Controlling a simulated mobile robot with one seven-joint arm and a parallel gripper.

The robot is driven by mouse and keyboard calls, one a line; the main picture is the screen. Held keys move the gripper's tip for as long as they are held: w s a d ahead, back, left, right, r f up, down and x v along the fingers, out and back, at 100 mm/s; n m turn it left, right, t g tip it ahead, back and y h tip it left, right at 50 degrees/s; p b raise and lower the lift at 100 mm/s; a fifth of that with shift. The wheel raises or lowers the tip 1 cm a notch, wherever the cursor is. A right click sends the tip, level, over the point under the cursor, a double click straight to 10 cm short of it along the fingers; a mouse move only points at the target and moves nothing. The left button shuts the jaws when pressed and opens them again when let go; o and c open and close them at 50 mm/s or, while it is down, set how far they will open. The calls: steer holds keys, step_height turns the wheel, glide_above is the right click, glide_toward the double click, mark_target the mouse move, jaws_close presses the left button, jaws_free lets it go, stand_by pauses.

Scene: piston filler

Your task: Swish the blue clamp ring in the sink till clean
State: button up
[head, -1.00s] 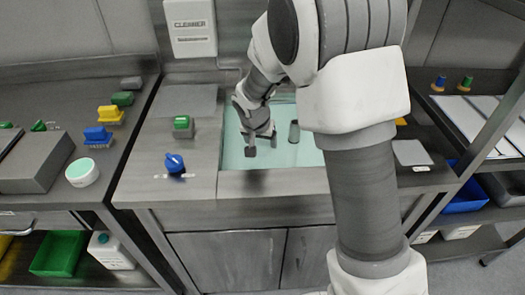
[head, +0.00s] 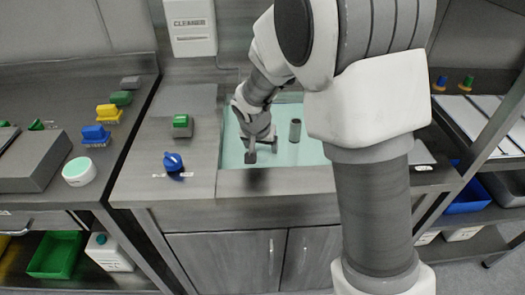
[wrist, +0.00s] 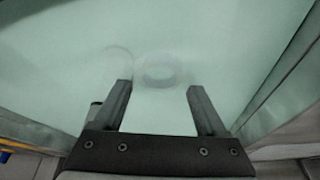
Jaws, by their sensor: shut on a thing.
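The sink (head: 315,155) holds pale green, cloudy water. My gripper (head: 259,150) reaches down into the sink, left of its middle, with its fingers low at the water. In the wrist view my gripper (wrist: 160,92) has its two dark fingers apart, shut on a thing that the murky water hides. A faint greyish ring shape (wrist: 160,72) shows just past the fingertips; I cannot tell whether it is the blue clamp ring or a drain. No blue shows between the fingers, and the ring's cleanness cannot be seen.
A dark grey cylinder (head: 295,130) stands in the sink right of my gripper. A blue knob (head: 173,161) and a green-topped block (head: 181,125) are on the counter to the left. A cleaner dispenser (head: 190,27) hangs behind. The sink's front rim (head: 275,181) is close to the fingers.

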steer(key=shift+w, duration=1.2)
steer(key=shift+s+b, duration=0.45)
steer(key=shift+s, duration=0.75)
steer(key=shift+w, duration=0.2)
steer(key=shift+w, duration=0.4)
step_height(320, 180, up, 10)
steer(key=p, duration=0.6)
steer(key=shift+r, duration=0.1)
stand_by(0.8)
